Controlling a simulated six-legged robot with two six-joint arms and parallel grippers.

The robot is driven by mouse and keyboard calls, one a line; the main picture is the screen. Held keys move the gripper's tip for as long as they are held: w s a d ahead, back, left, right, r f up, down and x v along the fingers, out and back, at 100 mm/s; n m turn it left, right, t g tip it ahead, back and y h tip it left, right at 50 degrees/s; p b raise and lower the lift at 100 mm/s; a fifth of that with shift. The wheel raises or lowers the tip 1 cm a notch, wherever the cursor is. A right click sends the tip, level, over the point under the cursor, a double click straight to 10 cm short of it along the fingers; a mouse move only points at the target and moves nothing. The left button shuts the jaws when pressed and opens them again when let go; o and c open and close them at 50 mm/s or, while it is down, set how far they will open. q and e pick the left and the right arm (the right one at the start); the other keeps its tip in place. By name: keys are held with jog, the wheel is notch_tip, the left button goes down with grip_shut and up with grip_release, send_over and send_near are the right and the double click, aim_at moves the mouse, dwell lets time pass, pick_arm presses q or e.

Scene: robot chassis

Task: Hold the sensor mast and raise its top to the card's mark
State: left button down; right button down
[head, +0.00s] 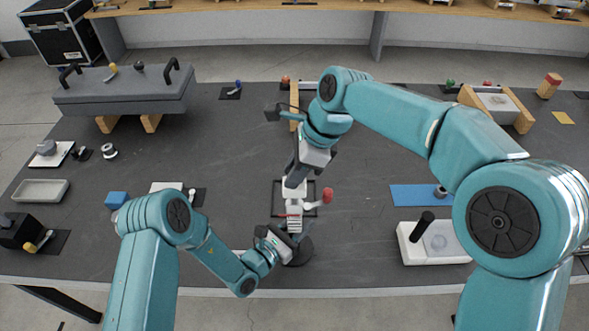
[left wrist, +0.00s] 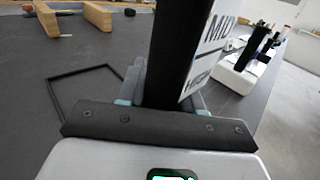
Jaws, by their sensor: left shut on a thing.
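The sensor mast stands near the table's front middle; its dark column (left wrist: 178,50) rises between my left gripper's jaws in the left wrist view. In the head view its round dark foot (head: 299,254) shows. My left gripper (head: 290,236) is shut on the mast, low down. A lever with a red knob (head: 327,195) sticks out to the right of the mast. My right gripper (head: 294,190) is above the mast, pointing down; its jaws are too small to read. The mast's top is hidden.
A white block with a black handle (head: 424,228) and a blue mat (head: 420,195) lie to the right. A grey lidded case (head: 125,88) on wooden blocks stands back left. A blue block (head: 116,200) lies left. Table between is mostly clear.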

notch_tip(320, 180, up, 9)
jog(key=shift+r, duration=0.1)
pick_arm(q)
jog(key=shift+f, duration=0.1)
dwell(0.3)
pick_arm(e)
jog(key=c, duration=0.9)
grip_release()
jog(key=v, duration=0.7)
jog(key=shift+r, duration=0.25)
jog(key=shift+d, duration=0.1)
pick_arm(q)
jog(key=shift+c, duration=1)
grip_release()
